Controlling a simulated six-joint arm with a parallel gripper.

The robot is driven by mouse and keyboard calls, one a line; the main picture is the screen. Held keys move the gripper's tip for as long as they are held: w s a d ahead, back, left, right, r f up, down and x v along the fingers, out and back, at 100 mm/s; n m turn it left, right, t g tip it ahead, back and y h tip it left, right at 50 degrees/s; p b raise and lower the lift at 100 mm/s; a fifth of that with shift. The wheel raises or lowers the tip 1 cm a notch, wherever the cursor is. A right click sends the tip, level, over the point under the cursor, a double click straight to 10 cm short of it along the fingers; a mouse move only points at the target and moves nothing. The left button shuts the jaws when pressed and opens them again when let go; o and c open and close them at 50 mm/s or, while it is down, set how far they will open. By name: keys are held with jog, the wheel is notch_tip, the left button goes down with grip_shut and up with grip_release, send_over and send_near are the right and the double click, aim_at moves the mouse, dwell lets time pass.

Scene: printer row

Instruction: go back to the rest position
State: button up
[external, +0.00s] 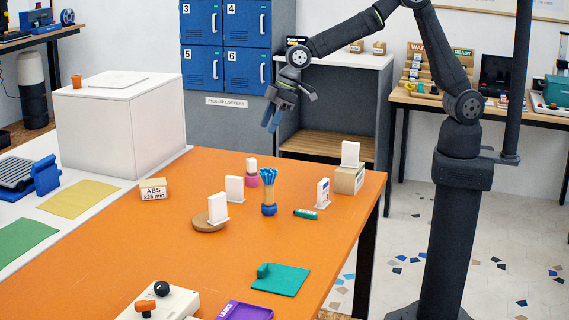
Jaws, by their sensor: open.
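My gripper (273,116) hangs in the air beyond the far edge of the orange table (150,248), in front of the grey side of the lockers. Its blue fingers point down and are apart, with nothing between them. My arm reaches up from its base at the right and bends over at the top before coming down to the gripper. No object touches the gripper.
On the table stand several white cards, one on a round wooden disc (208,226), one on a cardboard box (347,180). A blue brush-like item (269,195) and a green tube (305,214) are nearby. Lockers (225,45) and a shelf (335,145) stand behind.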

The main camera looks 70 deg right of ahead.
aim_at(255, 159)
jog(key=x, duration=1.2)
jog(key=shift+f, duration=0.2)
notch_tip(255, 159, up, 2)
jog(key=shift+r, duration=0.55)
jog(key=shift+f, duration=0.1)
